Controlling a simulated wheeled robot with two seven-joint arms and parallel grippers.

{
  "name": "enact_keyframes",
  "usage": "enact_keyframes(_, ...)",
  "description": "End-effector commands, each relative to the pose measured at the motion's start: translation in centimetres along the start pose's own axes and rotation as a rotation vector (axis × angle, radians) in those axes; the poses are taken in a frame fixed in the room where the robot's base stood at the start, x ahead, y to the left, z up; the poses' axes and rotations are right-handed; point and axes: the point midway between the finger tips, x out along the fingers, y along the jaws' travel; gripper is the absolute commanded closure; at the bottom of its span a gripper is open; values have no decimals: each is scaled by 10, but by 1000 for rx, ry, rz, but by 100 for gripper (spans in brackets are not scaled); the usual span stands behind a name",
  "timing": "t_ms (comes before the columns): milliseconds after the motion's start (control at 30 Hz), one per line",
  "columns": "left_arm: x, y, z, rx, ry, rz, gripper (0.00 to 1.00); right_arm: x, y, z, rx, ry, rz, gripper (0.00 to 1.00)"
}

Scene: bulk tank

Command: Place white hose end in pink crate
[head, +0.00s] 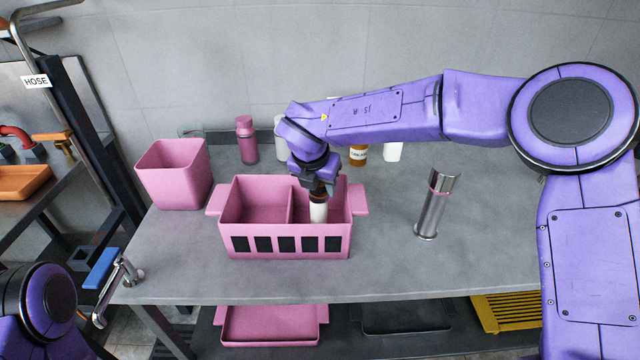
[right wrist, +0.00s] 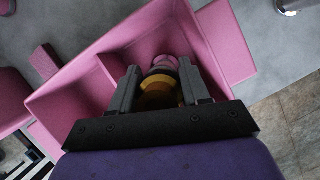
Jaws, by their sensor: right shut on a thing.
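The pink crate (head: 240,246) stands on the grey table, with a divider between its left and right compartments. My right gripper (head: 318,188) points down over the right compartment and is shut on the white hose end (head: 318,212). The hose end is upright, white below and brown at the top, and its lower part is inside the compartment. I cannot tell if it touches the floor. In the right wrist view, the fingers (right wrist: 160,90) close around its yellow-brown part, with the crate walls (right wrist: 70,95) around it. My left gripper is out of view.
A pink bin (head: 172,175) stands left of the crate, with a pink bottle (head: 246,140) and other bottles behind. A steel cylinder (head: 432,210) stands to the right. The table front is clear.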

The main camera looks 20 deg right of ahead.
Motion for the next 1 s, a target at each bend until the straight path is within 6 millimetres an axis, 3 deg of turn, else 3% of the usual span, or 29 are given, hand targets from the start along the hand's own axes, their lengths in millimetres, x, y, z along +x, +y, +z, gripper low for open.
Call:
enact_keyframes(33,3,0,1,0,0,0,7,3,0,-1,0,0,1,100)
enact_keyframes(67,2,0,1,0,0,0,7,2,0,-1,0,1,0,44)
enact_keyframes(100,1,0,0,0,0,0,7,2,0,-1,0,1,0,31)
enact_keyframes(133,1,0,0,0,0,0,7,2,0,-1,0,1,0,29)
enact_keyframes(500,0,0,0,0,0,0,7,-8,1,1,0,-2,2,29)
enact_keyframes(800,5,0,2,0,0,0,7,-82,1,1,2,-3,3,29)
enact_keyframes(1000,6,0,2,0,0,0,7,-115,0,1,1,-2,1,29)
